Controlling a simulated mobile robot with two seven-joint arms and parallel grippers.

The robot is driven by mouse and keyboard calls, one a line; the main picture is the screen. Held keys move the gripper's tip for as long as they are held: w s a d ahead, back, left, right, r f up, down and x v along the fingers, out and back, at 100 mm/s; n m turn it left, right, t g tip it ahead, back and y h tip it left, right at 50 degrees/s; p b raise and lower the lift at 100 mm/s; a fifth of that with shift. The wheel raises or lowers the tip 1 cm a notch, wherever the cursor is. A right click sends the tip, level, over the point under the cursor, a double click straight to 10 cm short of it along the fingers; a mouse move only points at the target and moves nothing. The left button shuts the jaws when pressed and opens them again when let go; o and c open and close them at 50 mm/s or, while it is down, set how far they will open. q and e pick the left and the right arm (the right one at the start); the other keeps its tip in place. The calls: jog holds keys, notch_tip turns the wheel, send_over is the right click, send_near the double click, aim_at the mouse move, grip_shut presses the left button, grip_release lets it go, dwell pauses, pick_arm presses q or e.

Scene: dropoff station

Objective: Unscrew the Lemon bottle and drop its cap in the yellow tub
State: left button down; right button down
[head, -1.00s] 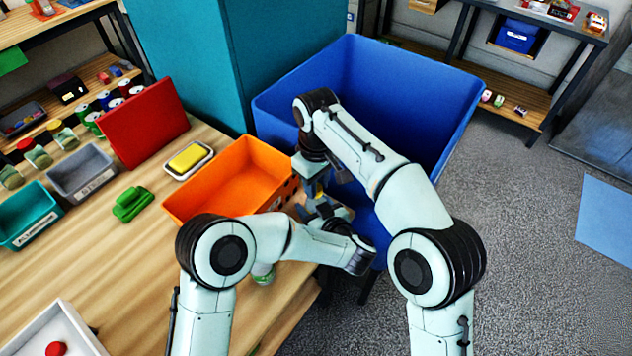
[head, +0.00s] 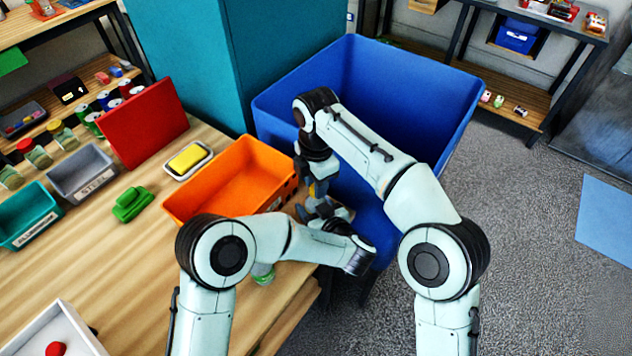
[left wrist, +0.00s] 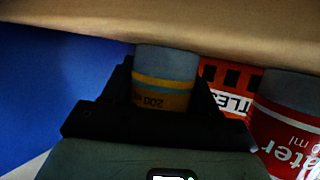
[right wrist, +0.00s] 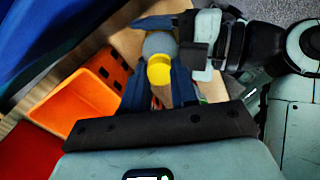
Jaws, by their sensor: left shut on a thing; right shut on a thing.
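My left gripper (left wrist: 160,110) is shut on the Lemon bottle (left wrist: 165,62), a grey bottle with a yellow band reading 200 ml. In the head view, my left gripper (head: 325,208) is at the table's right edge, and the bottle is mostly hidden between the hands. My right gripper (head: 318,186) is directly above it, pointing down. In the right wrist view, the yellow cap (right wrist: 160,72) is between the fingers of my right gripper (right wrist: 160,85), over the grey bottle (right wrist: 157,43). I cannot tell whether cap and bottle touch. I see no yellow tub.
An orange bin (head: 185,208) stands left of the hands, and a large blue bin (head: 440,90) stands behind and right. A red-labelled bottle (left wrist: 290,125) is near my left gripper. A green-topped bottle (head: 263,276) is under my left arm. A yellow sponge (head: 188,157) lies on a dish.

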jog(key=shift+r, duration=0.1)
dwell(0.3)
jog(key=shift+r, duration=1)
jog(key=shift+r, duration=2)
pick_arm(q)
jog(key=shift+c, duration=1.1)
grip_release()
